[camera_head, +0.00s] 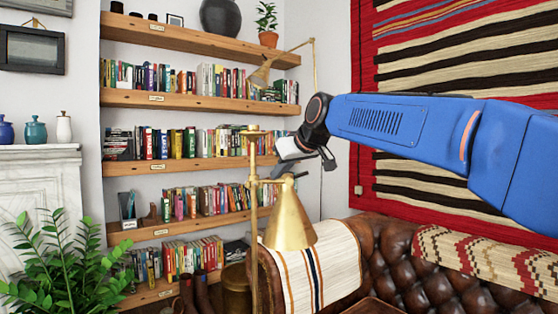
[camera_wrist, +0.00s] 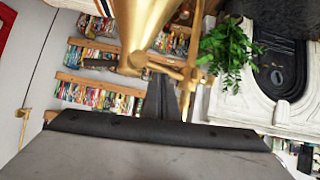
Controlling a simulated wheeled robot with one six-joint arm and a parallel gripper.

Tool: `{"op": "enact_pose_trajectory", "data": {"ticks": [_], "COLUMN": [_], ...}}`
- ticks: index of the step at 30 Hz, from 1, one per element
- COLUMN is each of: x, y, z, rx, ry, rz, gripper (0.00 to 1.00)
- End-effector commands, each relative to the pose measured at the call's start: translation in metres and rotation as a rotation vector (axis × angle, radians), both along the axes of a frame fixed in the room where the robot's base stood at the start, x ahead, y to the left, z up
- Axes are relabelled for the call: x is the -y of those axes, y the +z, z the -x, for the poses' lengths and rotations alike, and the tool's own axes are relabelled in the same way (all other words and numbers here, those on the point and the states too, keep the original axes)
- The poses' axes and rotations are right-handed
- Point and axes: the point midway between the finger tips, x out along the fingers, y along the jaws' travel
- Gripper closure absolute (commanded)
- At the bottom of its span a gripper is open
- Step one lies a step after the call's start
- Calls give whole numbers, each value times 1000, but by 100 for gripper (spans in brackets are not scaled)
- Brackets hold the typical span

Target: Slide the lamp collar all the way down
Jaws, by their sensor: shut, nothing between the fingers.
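The brass floor lamp stands upright in the middle of the head view, with a thin vertical pole (camera_head: 253,255). The collar (camera_head: 254,181) is on the upper part of the pole, below the flat top cap. A short arm from it carries the cone-shaped shade (camera_head: 290,222), which hangs to the right. In the wrist view the shade (camera_wrist: 143,35) is large and close, and the collar (camera_wrist: 190,73) shows to its right. My gripper (camera_head: 279,171) is shut and empty, close to the collar and above the shade. I cannot tell whether it touches the lamp.
Wooden shelves (camera_head: 195,98) full of books line the wall behind. A leather sofa (camera_head: 385,255) with a striped throw (camera_head: 325,265) stands at right. A green plant (camera_head: 65,265) fills the lower left.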

Motion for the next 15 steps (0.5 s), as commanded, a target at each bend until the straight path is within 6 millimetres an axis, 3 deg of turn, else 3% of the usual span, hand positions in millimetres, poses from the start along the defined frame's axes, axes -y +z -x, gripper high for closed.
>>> {"op": "enact_pose_trajectory", "data": {"ticks": [15], "x": [0], "y": [-180], "z": [1], "rx": [-7], "ry": [-1], "rz": [2], "gripper": [100]}}
